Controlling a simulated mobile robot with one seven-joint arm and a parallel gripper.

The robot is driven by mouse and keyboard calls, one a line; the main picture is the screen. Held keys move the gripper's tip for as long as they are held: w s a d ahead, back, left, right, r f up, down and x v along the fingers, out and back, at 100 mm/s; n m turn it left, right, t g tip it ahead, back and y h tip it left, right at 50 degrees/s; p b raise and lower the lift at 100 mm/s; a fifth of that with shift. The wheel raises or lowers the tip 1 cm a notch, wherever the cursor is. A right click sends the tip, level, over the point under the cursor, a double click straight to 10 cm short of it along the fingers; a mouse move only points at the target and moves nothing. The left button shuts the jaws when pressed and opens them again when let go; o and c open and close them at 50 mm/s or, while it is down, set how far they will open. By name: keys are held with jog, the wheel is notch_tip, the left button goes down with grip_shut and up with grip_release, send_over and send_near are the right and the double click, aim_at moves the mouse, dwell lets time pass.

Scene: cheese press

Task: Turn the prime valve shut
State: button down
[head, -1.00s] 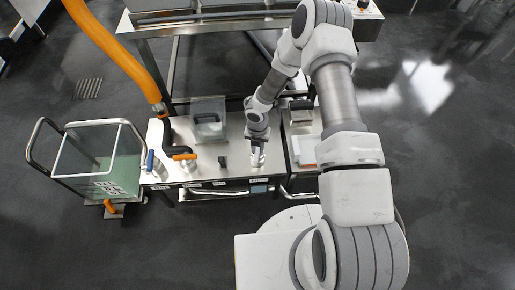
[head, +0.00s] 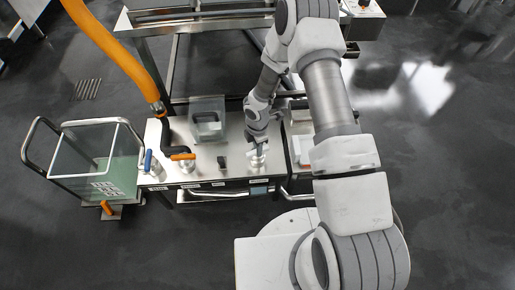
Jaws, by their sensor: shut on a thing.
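My gripper (head: 258,149) points down at the right end of the steel bench top (head: 205,172). It is shut on the handle of a small metal valve (head: 258,161), and the fingers hide most of that handle. To the left on the same top are a short black lever (head: 222,162), a valve with an orange handle (head: 183,157) and a valve with a blue handle (head: 148,160). Labels run along the bench front but are too small to read, so the name of the held valve cannot be read.
A clear box (head: 207,120) stands behind the levers. A thick orange hose (head: 125,55) comes down at the left. A glass-sided cart (head: 100,165) stands left of the bench. A second bench section (head: 302,165) adjoins on the right. The floor in front is clear.

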jog(key=shift+m+b, duration=0.3)
jog(key=shift+m, duration=1.6)
jog(key=c, duration=0.8)
grip_release()
jog(key=shift+o, duration=0.2)
notch_tip(320, 180, up, 18)
jog(key=p, duration=0.5)
jog(key=shift+f, duration=0.25)
jog(key=shift+r, duration=0.1)
